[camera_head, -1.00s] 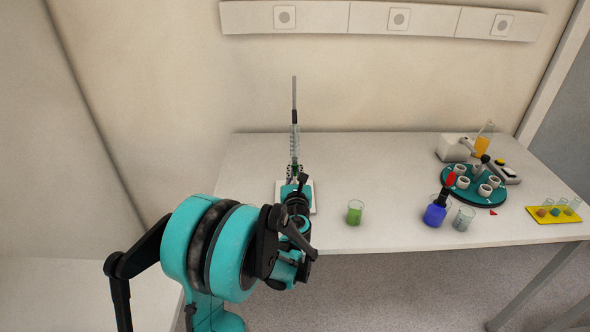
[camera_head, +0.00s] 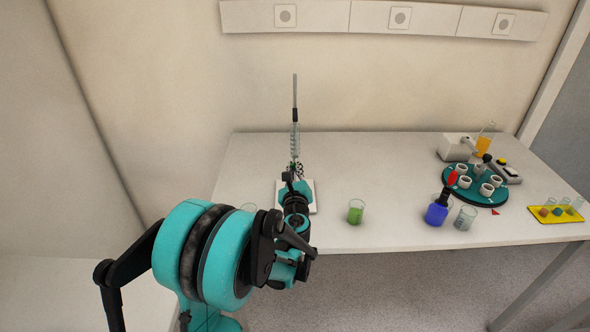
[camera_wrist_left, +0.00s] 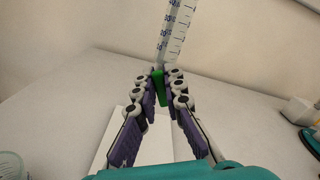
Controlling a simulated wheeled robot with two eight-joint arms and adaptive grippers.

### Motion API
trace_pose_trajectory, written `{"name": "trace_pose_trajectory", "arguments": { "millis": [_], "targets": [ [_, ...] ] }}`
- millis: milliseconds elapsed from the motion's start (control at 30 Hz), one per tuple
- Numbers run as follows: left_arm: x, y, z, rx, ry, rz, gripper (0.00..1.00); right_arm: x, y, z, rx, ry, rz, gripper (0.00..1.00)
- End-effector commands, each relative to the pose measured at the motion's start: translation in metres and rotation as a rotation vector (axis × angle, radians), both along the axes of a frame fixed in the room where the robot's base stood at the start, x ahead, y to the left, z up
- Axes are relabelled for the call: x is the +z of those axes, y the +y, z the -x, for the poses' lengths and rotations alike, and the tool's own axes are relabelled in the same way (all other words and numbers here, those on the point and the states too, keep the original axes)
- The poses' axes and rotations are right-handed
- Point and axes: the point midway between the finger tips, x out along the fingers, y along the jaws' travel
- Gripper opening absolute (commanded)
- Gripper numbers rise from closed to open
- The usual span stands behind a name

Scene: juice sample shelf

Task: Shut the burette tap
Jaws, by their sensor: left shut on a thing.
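The burette (camera_head: 295,140) stands upright on its stand near the left end of the table, its clear scaled tube also in the left wrist view (camera_wrist_left: 177,30). Its green tap (camera_wrist_left: 158,88) is at the foot of the tube. My left gripper (camera_wrist_left: 159,75) reaches in from the front and is shut on the tap, with one purple-padded finger on each side. In the head view my wrist hides most of the tap and gripper (camera_head: 295,172). The white stand base (camera_head: 312,200) shows partly behind my wrist. My right gripper is not in view.
A clear beaker (camera_head: 249,207) stands just left of my wrist. A beaker of green liquid (camera_head: 355,212) stands to the right. Further right are a blue bottle (camera_head: 435,213), a teal carousel with cups (camera_head: 473,200) and a yellow tray (camera_head: 545,217). The table between burette and carousel is mostly clear.

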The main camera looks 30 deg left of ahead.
Motion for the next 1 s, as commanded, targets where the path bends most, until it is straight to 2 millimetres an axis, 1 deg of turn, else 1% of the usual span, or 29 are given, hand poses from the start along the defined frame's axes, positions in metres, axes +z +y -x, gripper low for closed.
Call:
{"name": "trace_pose_trajectory", "arguments": {
  "millis": [700,1000],
  "targets": [
    [-0.004,0.002,0.002,0.0,-0.354,0.578,0.0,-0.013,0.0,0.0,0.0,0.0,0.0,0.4],
    [-0.006,0.003,0.002,0.0,-0.479,0.781,0.0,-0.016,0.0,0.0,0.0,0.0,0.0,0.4]
  ]
}}
